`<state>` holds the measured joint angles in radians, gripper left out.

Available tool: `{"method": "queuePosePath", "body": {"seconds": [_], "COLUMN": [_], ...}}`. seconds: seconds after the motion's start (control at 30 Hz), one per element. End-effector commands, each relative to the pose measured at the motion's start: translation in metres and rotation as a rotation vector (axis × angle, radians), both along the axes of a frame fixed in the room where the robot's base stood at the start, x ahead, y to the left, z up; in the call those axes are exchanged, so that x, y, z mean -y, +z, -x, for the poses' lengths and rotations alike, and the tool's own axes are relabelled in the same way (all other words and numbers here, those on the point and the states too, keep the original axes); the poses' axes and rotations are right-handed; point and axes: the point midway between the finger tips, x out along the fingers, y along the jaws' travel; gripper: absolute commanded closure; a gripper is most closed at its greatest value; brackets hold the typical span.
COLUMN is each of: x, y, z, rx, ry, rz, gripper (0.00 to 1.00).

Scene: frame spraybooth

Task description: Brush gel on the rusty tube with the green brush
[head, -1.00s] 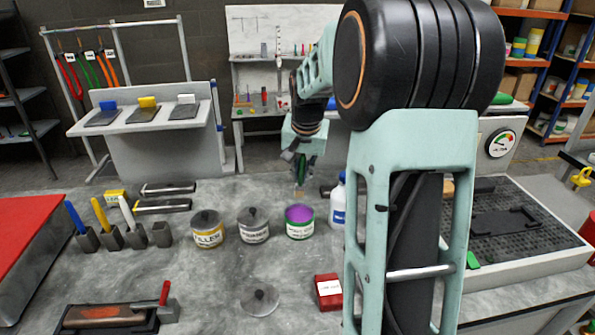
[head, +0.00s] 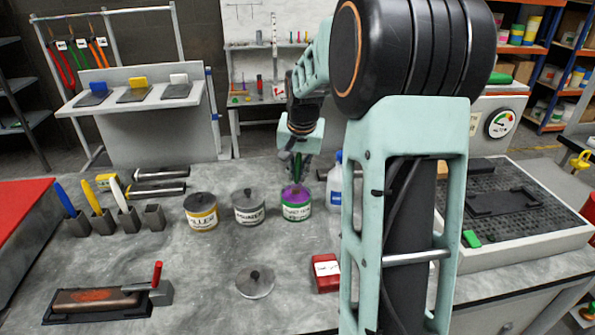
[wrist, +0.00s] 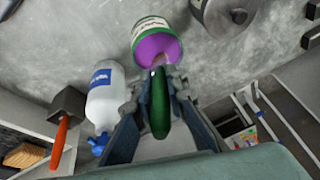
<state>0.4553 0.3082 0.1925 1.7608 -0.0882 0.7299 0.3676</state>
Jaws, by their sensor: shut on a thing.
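My gripper (head: 300,160) is shut on the green brush, whose handle (wrist: 160,105) shows between the fingers in the wrist view. The brush points down at the open pot (head: 296,207), which has a green label band and purple gel (wrist: 157,47) inside. The bristle end is at the pot's mouth; I cannot tell how deep it reaches. The rusty tube (head: 95,297) lies in a dark tray at the front left, far from my gripper, with a red-handled clamp (head: 157,280) at its right end.
A white bottle (head: 335,187) stands close right of the pot. Lidded pots (head: 248,207) (head: 201,212) stand to its left. A loose lid (head: 255,283) and a red box (head: 325,271) lie in front. Blue, yellow and white brushes stand in holders (head: 103,222); one holder (head: 154,217) is empty.

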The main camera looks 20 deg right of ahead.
Motion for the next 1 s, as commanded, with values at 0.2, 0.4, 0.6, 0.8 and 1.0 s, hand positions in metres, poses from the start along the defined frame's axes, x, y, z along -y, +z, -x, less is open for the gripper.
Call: {"method": "queuePosePath", "body": {"seconds": [0.2, 0.4, 0.6, 0.8, 1.0], "x": [0.0000, 0.0000, 0.0000, -0.0001, 0.0000], "y": [0.0002, -0.0002, -0.0024, -0.0050, -0.0074], "z": [-0.0001, -0.0001, 0.0000, -0.0001, -0.0001], "rx": [0.000, 0.000, 0.000, 0.000, 0.000], "ry": [0.000, 0.000, 0.000, 0.000, 0.000], "rz": [0.000, 0.000, 0.000, 0.000, 0.000], "gripper": [1.00, 1.00, 1.00, 1.00, 1.00]}}
